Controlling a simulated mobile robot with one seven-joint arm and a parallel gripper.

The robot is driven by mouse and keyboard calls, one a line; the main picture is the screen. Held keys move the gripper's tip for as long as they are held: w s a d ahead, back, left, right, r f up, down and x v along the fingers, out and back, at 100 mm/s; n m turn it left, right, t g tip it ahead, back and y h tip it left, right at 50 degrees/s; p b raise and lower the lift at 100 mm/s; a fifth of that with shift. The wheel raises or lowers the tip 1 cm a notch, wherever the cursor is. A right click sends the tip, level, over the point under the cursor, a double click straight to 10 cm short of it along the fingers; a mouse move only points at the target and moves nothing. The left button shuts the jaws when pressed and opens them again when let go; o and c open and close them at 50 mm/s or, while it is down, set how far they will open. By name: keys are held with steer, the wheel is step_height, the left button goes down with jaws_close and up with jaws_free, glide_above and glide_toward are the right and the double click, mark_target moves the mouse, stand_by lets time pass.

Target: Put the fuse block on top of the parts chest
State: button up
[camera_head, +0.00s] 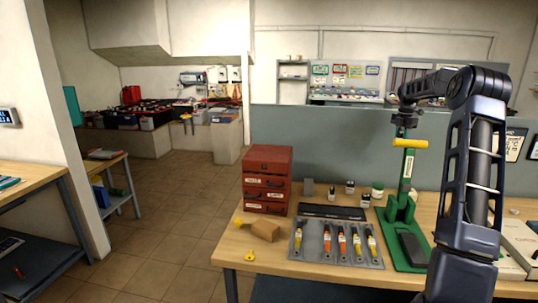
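The parts chest (267,160) is a red box with several labelled drawers, standing at the table's left end. Its top looks flat and bare. No object is clearly marked as the fuse block. A tan block (265,230) lies tilted on the table in front of the chest, with a yellow piece at its left. A small grey block (307,188) stands upright just right of the chest. My gripper (404,128) points down at the right, well away from the chest, over or in front of a green stand's yellow handle. Its fingers are too small to read.
The wooden table (235,251) also holds a grey tray (308,257) of orange and yellow tools, a black strip (333,212), small jars and the green stand (402,217). A yellow tag (249,256) lies near the front edge. A grey partition stands behind.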

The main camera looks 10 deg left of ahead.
steer(key=w+a+r+n, duration=0.1)
steer(key=a+r+n, duration=0.15)
steer(key=a, duration=0.85)
steer(key=w+a+r+n, duration=0.1)
steer(key=a+r, duration=0.2)
steer(key=a, duration=0.8)
steer(key=w+a+r+n, duration=0.1)
steer(key=a+r+n, duration=0.15)
steer(key=a, duration=0.85)
steer(key=s+a+r+n, duration=0.2)
steer(key=s+a+r, duration=0.15)
steer(key=a, duration=0.65)
steer(key=s+a+r+n, duration=0.15)
steer(key=s+a, duration=0.35)
steer(key=a, duration=0.5)
steer(key=s+a+r+n, duration=0.2)
steer(key=s+a+r, duration=0.15)
steer(key=a, duration=0.55)
steer(key=shift+m, duration=0.25)
steer(key=f, duration=2)
steer(key=shift+a+f, duration=0.2)
steer(key=o, duration=1)
steer(key=shift+f, duration=0.1)
steer(key=shift+c, duration=0.2)
steer(key=shift+o, duration=0.4)
